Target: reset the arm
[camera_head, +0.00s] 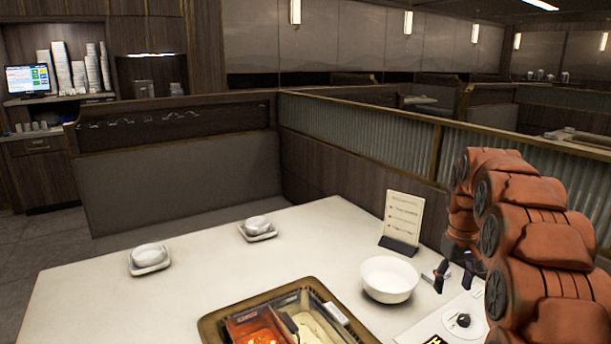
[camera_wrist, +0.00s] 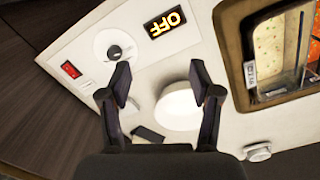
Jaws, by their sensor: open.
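My orange arm comes in from the right in the head view. My gripper (camera_head: 455,276) hangs above the right part of the table (camera_head: 190,215), just right of the white bowl (camera_head: 388,276). In the wrist view my gripper (camera_wrist: 160,88) has its two dark fingers spread apart with nothing held between them. The white bowl (camera_wrist: 178,106) shows below and beyond the fingers, apart from them as far as I can tell.
A hot pot (camera_head: 215,325) with red and pale broth sits at the table's front. A menu stand (camera_head: 402,222) stands behind the bowl. Two small dishes (camera_head: 150,262) (camera_head: 258,232) lie at left. A control panel with a black knob (camera_wrist: 114,52), red switch (camera_wrist: 71,69) and OFF display (camera_wrist: 165,23) is near my gripper.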

